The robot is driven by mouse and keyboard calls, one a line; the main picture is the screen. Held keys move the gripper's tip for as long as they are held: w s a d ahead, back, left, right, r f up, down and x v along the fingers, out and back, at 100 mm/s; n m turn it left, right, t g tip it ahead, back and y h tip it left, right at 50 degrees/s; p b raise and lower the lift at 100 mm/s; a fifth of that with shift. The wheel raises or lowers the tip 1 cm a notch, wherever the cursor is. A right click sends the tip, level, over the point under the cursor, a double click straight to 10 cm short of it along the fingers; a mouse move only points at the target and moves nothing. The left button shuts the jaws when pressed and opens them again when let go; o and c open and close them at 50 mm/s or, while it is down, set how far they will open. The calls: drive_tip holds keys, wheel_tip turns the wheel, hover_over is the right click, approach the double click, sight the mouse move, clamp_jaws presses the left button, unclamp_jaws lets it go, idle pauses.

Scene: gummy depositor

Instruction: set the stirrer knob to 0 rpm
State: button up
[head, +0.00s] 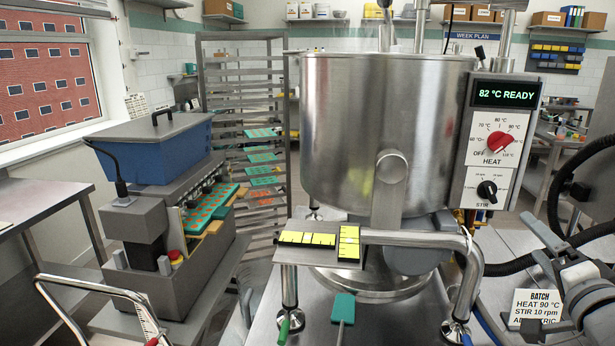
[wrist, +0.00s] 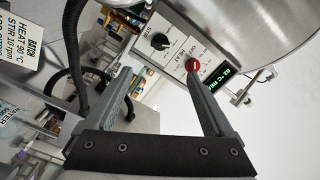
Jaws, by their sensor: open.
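The stirrer knob (head: 487,190) is black and sits on the white STIR plate, low on the control panel at the right of the steel kettle. It also shows in the wrist view (wrist: 160,41), beyond the fingers and apart from them. Its small scale is too fine to read, so I cannot tell its exact setting. My gripper (wrist: 157,73) is open and empty, with its two fingers spread below the panel in the wrist view. In the head view my arm is at the lower right, to the right of the panel.
A red heat knob (head: 500,141) is just above the stirrer knob, under a display (head: 505,95) reading 82 °C READY. The large kettle (head: 380,130) is left of the panel. A batch card (head: 536,304) and thick black hoses are at the lower right.

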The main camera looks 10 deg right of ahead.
drive_tip(key=p, duration=1)
approach(492, 196)
drive_tip(key=x, duration=0.9)
drive_tip(key=shift+w, duration=0.2)
drive_tip(key=shift+c, duration=0.3)
drive_tip(key=c, duration=1.3)
drive_tip(key=shift+n+b, duration=0.3)
drive_tip(key=shift+b, duration=0.1)
